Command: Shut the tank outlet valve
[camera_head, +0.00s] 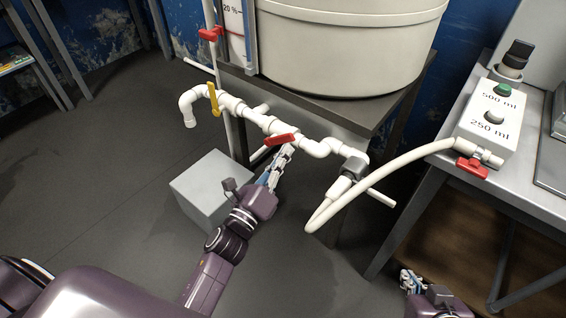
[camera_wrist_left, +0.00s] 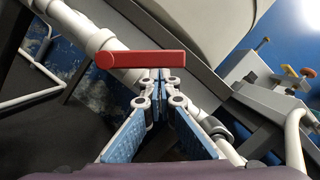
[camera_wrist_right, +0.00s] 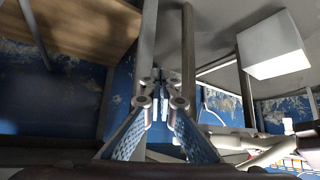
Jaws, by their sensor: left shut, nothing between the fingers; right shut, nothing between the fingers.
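A white pipe (camera_head: 247,114) runs below the large cream tank (camera_head: 345,55). It carries a red lever handle (camera_head: 281,139), also large in the left wrist view (camera_wrist_left: 140,59), where it lies at an angle to the pipe. My left gripper (camera_head: 284,153) is shut and empty, its fingertips right by the handle; I cannot tell whether they touch it. A yellow lever (camera_head: 213,98) sits further left on the pipe, and another red lever (camera_head: 211,33) is on the upright pipe. No label shows which is the outlet valve. My right gripper (camera_head: 410,276) is shut and empty, low at the right.
A grey box (camera_head: 210,188) stands on the floor beside my left arm. A cream hose (camera_head: 385,158) loops from the pipe to a white dosing box (camera_head: 487,125) with a red lever (camera_head: 471,168) on the right table (camera_head: 527,184). The dark stand (camera_head: 385,118) edges the pipework.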

